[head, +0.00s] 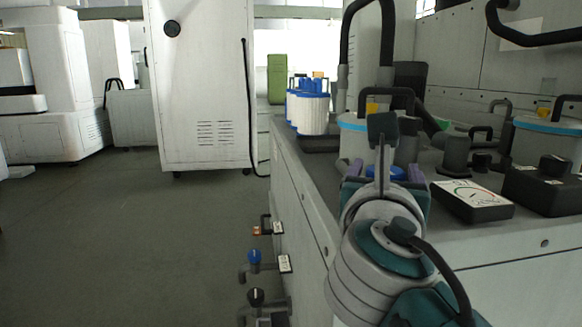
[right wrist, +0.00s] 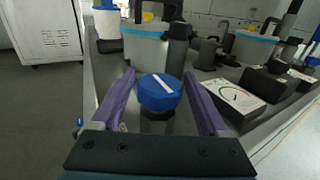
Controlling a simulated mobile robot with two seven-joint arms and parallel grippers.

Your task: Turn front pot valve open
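A round blue knob (right wrist: 160,92) with a white line across its top sits on a dark stem in front of a pale pot with a light-blue rim (right wrist: 147,31). I take it for the front pot valve. The white line slants from upper left to lower right. My right gripper (right wrist: 159,76) is open, with its purple fingers on either side of the knob. Whether either finger touches it I cannot tell. In the head view, the knob (head: 385,173) shows partly behind my right wrist, and the pot (head: 352,124) is behind it. My left gripper is not in view.
A dark meter box (head: 472,200) and a black box with a knob (head: 545,185) stand right on the bench. A second pot (head: 548,135) is farther right. Blue-white filter cartridges (head: 312,108) stand at the back. Small valves, one blue-handled (head: 254,257), jut from the bench's left side.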

